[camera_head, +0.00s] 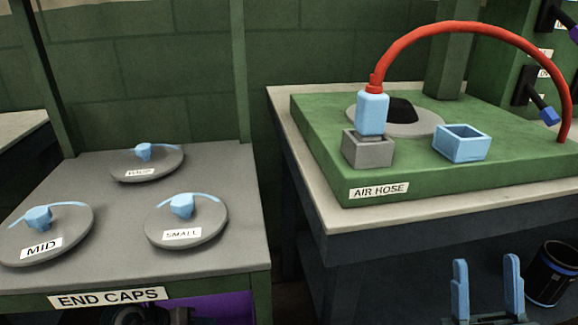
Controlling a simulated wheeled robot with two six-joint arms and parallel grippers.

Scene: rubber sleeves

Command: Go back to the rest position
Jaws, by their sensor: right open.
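My right gripper (487,280) shows at the bottom right, its two light blue fingers upright and apart. Nothing shows between them. It is in front of and below the air hose table (440,208), apart from it. The rest of the right arm is mostly out of the frame. My left gripper is not in view.
On the green block (330,150), the red air hose (470,32) ends in a blue nozzle (372,113) in a grey square holder (367,150). An empty blue square holder (460,143) is beside it. The grey end caps table (115,275) holds three discs, including SMALL (160,238).

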